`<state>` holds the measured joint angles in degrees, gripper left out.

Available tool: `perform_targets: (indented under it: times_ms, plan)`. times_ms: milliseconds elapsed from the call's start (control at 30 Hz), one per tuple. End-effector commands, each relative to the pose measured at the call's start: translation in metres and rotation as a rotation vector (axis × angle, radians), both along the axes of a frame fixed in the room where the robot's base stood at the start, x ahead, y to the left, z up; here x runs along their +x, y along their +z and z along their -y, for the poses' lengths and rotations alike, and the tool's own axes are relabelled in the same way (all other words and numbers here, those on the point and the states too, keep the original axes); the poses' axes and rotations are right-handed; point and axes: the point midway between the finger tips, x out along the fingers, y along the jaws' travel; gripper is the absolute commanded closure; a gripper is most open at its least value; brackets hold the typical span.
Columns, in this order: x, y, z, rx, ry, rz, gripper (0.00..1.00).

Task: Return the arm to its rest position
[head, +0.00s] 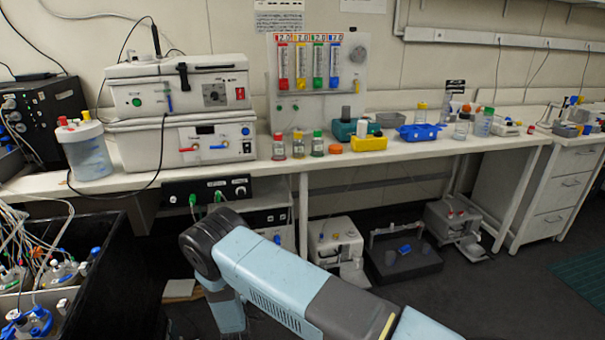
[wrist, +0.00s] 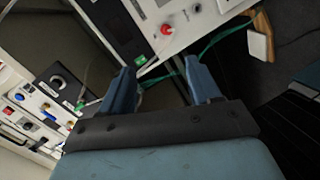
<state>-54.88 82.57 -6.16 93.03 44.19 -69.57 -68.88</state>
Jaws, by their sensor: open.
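My arm shows in the head view as light blue and dark grey links, reaching up from the bottom right and bending down at a dark joint in front of the bench. My gripper is out of sight in the head view. In the wrist view my gripper (wrist: 160,88) has two blue fingers standing apart with nothing between them. Beyond the fingers are dark floor and equipment panels under the bench, seen tilted. A thin green tube (wrist: 222,38) passes behind the fingertips.
The white bench (head: 420,147) carries stacked shaker units (head: 180,112), bottles and racks. Control boxes (head: 215,190) and pumps (head: 335,240) stand beneath it. A black-walled container (head: 120,265) with tubed vessels is at lower left. The floor at right (head: 500,295) is clear.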

Motion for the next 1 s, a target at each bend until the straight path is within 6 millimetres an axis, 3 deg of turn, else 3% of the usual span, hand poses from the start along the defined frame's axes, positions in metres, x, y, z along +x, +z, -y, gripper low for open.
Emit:
perform_targets:
  times_ms: [33,200,500,733,1000]
  plan:
    - [0.012,0.019,-0.001,0.032,-0.011,-0.021,0.38]
    - [0.043,0.072,0.001,0.13,-0.041,-0.105,0.38]
    - [0.084,0.171,0.02,0.292,-0.09,-0.242,0.38]
    - [0.103,0.247,0.047,0.407,-0.124,-0.337,0.38]
    - [0.109,0.335,0.09,0.526,-0.165,-0.441,0.38]
